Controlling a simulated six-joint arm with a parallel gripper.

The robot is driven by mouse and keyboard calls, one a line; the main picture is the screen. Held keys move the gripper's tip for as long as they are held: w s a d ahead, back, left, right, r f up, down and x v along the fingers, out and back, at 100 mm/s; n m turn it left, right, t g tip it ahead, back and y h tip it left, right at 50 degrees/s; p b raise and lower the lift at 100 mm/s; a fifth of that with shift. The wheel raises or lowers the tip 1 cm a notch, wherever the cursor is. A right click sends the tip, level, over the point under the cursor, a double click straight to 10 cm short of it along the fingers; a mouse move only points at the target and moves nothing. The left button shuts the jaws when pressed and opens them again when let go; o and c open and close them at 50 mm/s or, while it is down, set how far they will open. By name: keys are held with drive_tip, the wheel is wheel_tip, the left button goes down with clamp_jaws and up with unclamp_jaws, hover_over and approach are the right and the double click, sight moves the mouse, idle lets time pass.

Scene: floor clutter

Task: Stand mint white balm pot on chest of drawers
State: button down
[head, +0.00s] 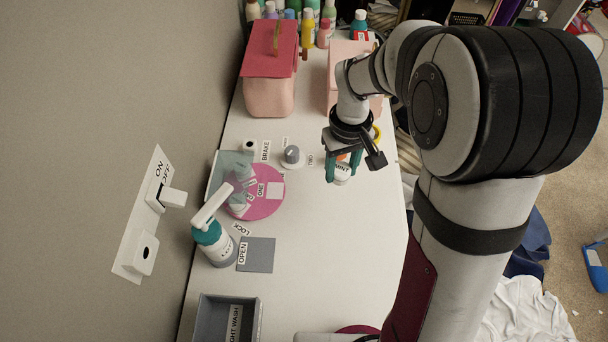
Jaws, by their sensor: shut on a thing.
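My gripper (342,169) is in the upper middle of the head view, pointing down over the white top (325,245), which looks like the top of the chest of drawers. Its teal fingertips are shut on a small white pot with a label reading MINT (343,173), the mint white balm pot. The gripper hides part of the pot. I cannot tell whether the pot touches the white top or hangs just above it.
A grey knob (292,155) and a pink disc (263,207) with clear items lie left of the gripper. A pump bottle (213,243), grey tray (257,318) and pink boxes (269,87) stand around. The white top below the gripper is clear.

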drive_tip(key=s+d+f+n, duration=0.1)
drive_tip(key=s+d+n, duration=0.3)
drive_tip(key=s+d, duration=0.65)
hover_over(328, 239)
drive_tip(key=shift+n, duration=0.3)
wheel_tip(328, 239, down, 7)
drive_tip(key=shift+d+f, duration=0.15)
drive_tip(key=shift+f, duration=0.05)
wheel_tip(328, 239, down, 4)
drive_tip(key=shift+f, duration=0.1)
drive_tip(key=shift+f, duration=0.1)
drive_tip(key=shift+c, duration=1.8)
unclamp_jaws()
